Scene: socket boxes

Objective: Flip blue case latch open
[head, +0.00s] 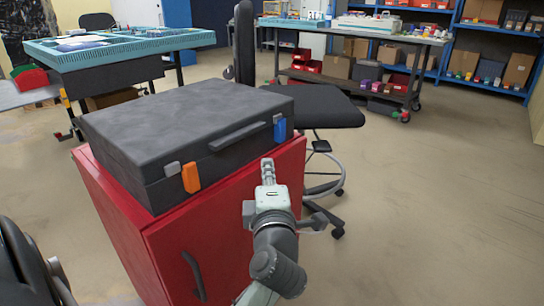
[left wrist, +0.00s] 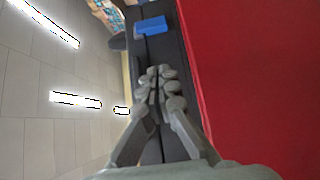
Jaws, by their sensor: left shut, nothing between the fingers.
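A dark grey case (head: 180,125) lies closed on a red cabinet. Its blue latch (head: 279,131) is at the right end of the front face, below a small grey catch, and looks flat against the case. The blue latch also shows near the top of the left wrist view (left wrist: 151,25). An orange latch (head: 190,177) is at the left end of the front face. My left gripper (head: 267,168) is shut and empty, in front of the case and a little below the blue latch, apart from it. Its closed fingers show in the left wrist view (left wrist: 160,85). My right gripper is not in view.
The red cabinet (head: 215,235) stands under the case. A black stool (head: 320,106) is close behind it on the right. A workbench (head: 115,47) is at the back left, and a grey table with boxes is at the back right. The floor (head: 440,190) on the right is clear.

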